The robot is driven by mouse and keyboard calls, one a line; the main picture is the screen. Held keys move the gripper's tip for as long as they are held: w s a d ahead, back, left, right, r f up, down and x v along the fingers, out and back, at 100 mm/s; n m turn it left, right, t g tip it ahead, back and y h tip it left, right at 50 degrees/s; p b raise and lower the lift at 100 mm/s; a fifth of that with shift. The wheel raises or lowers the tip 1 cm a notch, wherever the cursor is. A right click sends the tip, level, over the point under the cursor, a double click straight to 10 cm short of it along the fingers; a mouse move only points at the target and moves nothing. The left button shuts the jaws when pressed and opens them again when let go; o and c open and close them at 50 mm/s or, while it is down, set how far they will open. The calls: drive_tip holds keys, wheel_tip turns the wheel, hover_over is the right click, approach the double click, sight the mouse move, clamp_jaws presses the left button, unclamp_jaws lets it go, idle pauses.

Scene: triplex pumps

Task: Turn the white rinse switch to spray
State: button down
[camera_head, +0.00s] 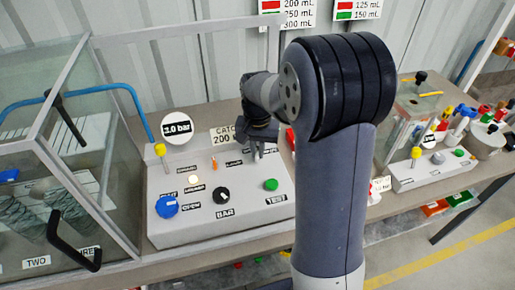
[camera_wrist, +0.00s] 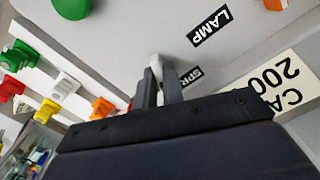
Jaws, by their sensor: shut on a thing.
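The white rinse switch (camera_wrist: 156,63) shows in the wrist view as a small white lever between my fingers. My gripper (camera_wrist: 160,84) is shut on it, one dark finger on each side. A partly hidden label reading "SPR" (camera_wrist: 190,76) lies just right of the switch, and a "LAMP" label (camera_wrist: 210,28) is farther up. In the head view my gripper (camera_head: 258,152) points down at the back right of the sloped grey control panel (camera_head: 240,235). There the fingers and arm hide most of the switch, so its exact setting is hard to tell.
The panel also carries a blue knob (camera_head: 167,207), a black knob (camera_head: 222,195), a green button (camera_head: 271,185), an orange toggle (camera_head: 214,164) and a yellow-topped lever (camera_head: 160,150). A glass enclosure (camera_head: 90,70) stands left. A second panel (camera_head: 430,172) is right of my arm.

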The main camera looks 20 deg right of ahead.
drive_tip(key=n, duration=0.4)
drive_tip(key=shift+n, duration=0.4)
idle(0.4)
drive_tip(key=c, duration=1.5)
unclamp_jaws()
wheel_tip(320, 180, up, 11)
drive_tip(key=shift+f, duration=0.1)
drive_tip(key=shift+f, duration=0.1)
